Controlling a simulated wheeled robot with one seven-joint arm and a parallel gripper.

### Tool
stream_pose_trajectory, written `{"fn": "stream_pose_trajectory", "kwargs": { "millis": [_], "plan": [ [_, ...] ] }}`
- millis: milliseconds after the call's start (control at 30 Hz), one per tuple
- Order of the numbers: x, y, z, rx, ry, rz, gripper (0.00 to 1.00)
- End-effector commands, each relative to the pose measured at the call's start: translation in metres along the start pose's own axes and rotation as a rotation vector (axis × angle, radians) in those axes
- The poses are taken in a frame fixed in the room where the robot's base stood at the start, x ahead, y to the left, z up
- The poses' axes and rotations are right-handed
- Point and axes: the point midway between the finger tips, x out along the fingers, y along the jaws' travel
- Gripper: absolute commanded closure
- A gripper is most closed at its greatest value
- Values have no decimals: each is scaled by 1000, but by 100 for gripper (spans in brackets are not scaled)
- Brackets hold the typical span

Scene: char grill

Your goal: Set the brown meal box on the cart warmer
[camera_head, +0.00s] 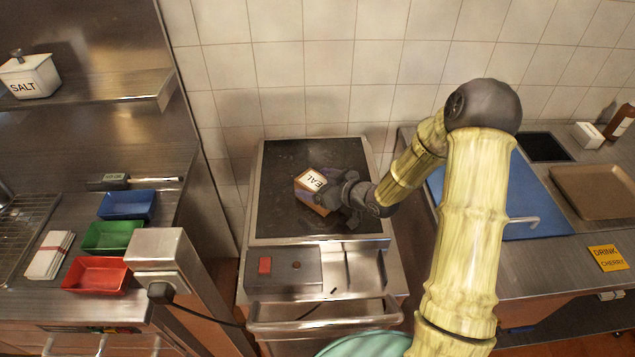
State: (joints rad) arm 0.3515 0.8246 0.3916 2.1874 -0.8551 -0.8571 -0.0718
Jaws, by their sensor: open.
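The brown meal box (311,187), with a white label reading "EAL", sits tilted in the picture over the dark top of the cart warmer (284,216). My gripper (333,197) is at the box's right side, with its fingers open close around or against it. The gripper partly hides the box's right end. I cannot tell whether the fingers touch the box, or whether its base rests fully on the dark surface.
A red (97,275), a green (112,237) and a blue tray (127,205) stand on the left counter. A blue board (526,196) and a brown tray (597,191) lie on the right counter. A metal post (157,249) stands left of the cart. The dark top is clear around the box.

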Motion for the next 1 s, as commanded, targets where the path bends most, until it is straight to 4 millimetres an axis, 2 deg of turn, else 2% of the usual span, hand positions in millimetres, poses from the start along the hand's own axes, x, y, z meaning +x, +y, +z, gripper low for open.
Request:
{"fn": "stream_pose_trajectory", "kwargs": {
  "millis": [167,600,767,1000],
  "plan": [
    [-23,1,2,1,-1,4,17],
    [-106,1,0,0,0,5,17],
    [-118,0,0,0,0,2,17],
    [-119,0,0,0,0,0,17]
  ]
}}
